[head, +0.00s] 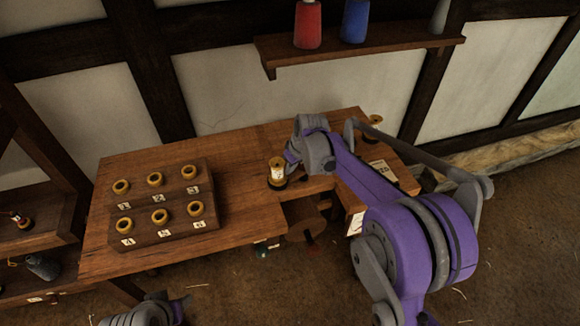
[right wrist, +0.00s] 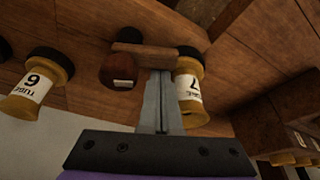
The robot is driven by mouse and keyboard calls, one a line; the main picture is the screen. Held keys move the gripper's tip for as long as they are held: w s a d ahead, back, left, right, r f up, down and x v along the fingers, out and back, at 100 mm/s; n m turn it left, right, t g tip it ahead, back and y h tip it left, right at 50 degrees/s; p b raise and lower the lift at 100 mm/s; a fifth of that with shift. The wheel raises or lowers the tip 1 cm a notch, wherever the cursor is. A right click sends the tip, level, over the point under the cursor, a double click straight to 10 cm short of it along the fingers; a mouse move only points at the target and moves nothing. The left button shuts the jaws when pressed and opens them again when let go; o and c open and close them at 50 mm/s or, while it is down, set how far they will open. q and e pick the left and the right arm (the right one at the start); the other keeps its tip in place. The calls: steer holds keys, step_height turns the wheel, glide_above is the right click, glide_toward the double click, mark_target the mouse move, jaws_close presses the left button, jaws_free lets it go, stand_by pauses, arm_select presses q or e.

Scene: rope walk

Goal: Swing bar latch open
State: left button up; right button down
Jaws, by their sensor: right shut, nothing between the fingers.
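My right gripper (right wrist: 160,74) is shut and empty in the right wrist view. Its fingertips are close to a short wooden bar (right wrist: 142,50), which looks like the bar latch; I cannot tell whether they touch it. A rounded red-brown wooden piece (right wrist: 118,72) with a small pale label sits at the bar's left end. In the head view my right wrist covers this spot, and the bar and fingers are hidden.
The yellow tube 7 (right wrist: 190,92) stands close right of my fingers, and it also shows in the head view (head: 278,171). Tube 6 (right wrist: 36,85) is farther left. A wooden rack (head: 160,232) with several yellow rings stands on the bench (head: 235,150).

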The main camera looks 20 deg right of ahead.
steer(key=n, duration=0.3)
steer(key=shift+s+d+y, duration=0.1)
steer(key=shift+s+y, duration=0.25)
steer(key=shift+y, duration=0.05)
steer(key=n, duration=0.1)
steer(key=s+n+g, duration=0.1)
steer(key=n, duration=0.1)
steer(key=shift+s+d+n+y, duration=0.15)
steer(key=shift+d+n+y, duration=0.15)
steer(key=shift+y, duration=0.1)
steer(key=n, duration=0.2)
steer(key=s+n+g, duration=0.1)
steer(key=shift+d+n+g+y+b, duration=0.3)
steer(key=shift+d+n, duration=0.1)
steer(key=shift+s+d, duration=0.25)
steer(key=a, duration=0.4)
steer(key=shift+w+a, duration=0.1)
steer(key=shift+w, duration=0.15)
steer(key=v, duration=1)
steer(key=shift+w, duration=0.15)
